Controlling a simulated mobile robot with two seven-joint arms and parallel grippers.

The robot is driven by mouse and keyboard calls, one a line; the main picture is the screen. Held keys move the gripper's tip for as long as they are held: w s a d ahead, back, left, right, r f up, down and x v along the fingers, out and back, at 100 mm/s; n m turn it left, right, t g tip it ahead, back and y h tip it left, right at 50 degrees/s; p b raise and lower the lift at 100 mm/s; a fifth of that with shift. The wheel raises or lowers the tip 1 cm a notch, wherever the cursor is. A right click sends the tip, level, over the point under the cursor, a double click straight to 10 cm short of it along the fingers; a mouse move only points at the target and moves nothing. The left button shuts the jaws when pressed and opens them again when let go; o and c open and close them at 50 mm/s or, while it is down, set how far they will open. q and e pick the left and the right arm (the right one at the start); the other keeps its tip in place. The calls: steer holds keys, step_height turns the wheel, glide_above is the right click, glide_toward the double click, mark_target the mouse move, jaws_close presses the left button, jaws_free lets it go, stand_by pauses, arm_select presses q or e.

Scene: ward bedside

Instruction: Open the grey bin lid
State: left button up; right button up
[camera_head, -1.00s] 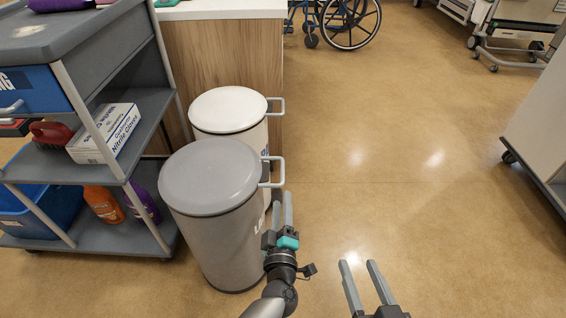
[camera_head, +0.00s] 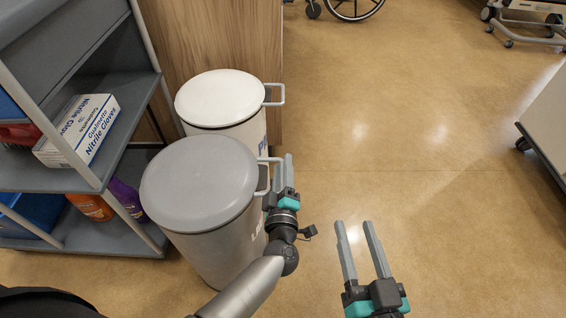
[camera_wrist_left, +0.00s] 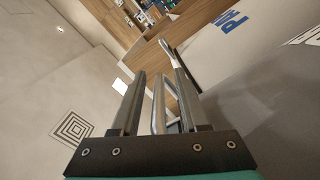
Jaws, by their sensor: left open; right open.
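The grey bin (camera_head: 212,255) stands at centre left in the head view. Its round grey lid (camera_head: 198,182) lies flat and closed on top, with a looped handle (camera_head: 266,177) jutting from its right side. My left gripper (camera_head: 283,162) is open right beside this handle. In the left wrist view a grey handle bar (camera_wrist_left: 158,105) shows in the gap between my left gripper's fingers (camera_wrist_left: 160,74); I cannot tell whether it is between the fingertips in depth. My right gripper (camera_head: 354,224) is open and empty over the floor, to the right of the left one.
A white bin (camera_head: 220,98) with its own handle (camera_head: 275,94) stands just behind the grey bin, against a wooden cabinet (camera_head: 218,35). A grey cart (camera_head: 115,228) with a glove box (camera_head: 77,130) and bottles stands at the left.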

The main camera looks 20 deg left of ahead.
arm_select(q)
steer(key=shift+c, duration=0.4)
jaws_close()
steer(key=shift+r, duration=0.1)
stand_by(0.9)
